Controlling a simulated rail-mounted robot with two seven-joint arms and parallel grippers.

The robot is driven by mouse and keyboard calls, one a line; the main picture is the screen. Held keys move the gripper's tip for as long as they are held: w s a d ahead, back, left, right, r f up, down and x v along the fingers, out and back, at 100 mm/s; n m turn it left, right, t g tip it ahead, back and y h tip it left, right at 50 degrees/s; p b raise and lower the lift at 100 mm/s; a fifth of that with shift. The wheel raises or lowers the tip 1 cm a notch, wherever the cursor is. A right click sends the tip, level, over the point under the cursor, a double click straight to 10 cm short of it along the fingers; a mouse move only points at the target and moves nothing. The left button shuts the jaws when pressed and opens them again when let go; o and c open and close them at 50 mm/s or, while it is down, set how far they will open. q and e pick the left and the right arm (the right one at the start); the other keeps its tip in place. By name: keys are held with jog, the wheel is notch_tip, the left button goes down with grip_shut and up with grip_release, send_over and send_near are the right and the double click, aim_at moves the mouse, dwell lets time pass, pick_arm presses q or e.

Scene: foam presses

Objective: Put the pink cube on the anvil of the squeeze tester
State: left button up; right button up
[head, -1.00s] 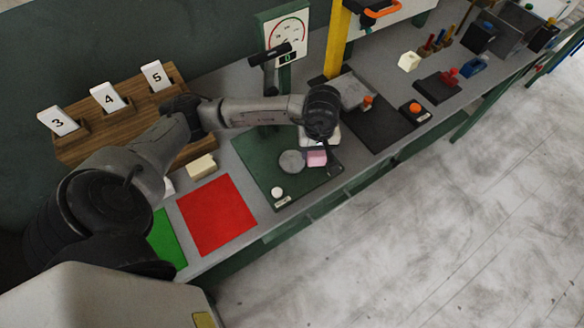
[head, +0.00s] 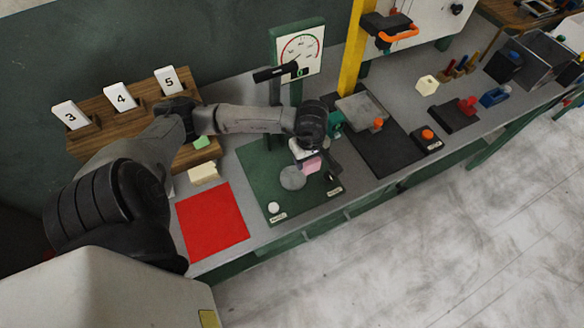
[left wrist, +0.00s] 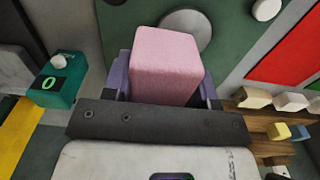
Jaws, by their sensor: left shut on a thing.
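The pink cube (head: 311,166) is held between the fingers of my left gripper (head: 308,158), which is shut on it. In the left wrist view the cube (left wrist: 167,66) fills the space between the purple fingers. The squeeze tester has a dark green base (head: 262,170) and a dial gauge (head: 299,55) on a post. Its anvil, a round grey disc (head: 292,178), is bare in the head view. The cube is beside the disc, to its upper right. In the left wrist view the cube hides part of the disc (left wrist: 190,35). My right gripper is not in view.
A red mat (head: 212,220) and a cream block (head: 203,172) are left of the tester. A wooden rack (head: 95,135) holds numbered cards. A black-based press (head: 375,140) with a yellow post stands to the right. A teal box (left wrist: 55,80) shows a 0.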

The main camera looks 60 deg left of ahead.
aim_at(292, 175)
pick_arm(q)
jog(key=shift+s+a+f, duration=0.4)
jog(key=shift+s+f, duration=0.05)
jog(key=shift+s, duration=0.2)
jog(key=shift+s+a+f, duration=0.35)
jog(key=shift+s+f, duration=0.15)
jog(key=shift+s, duration=0.2)
jog(key=shift+s+a+f, duration=0.4)
jog(key=shift+s+f, duration=0.05)
jog(key=shift+s, duration=0.2)
jog(key=shift+f, duration=2)
jog(key=shift+f, duration=0.15)
jog(key=o, duration=0.9)
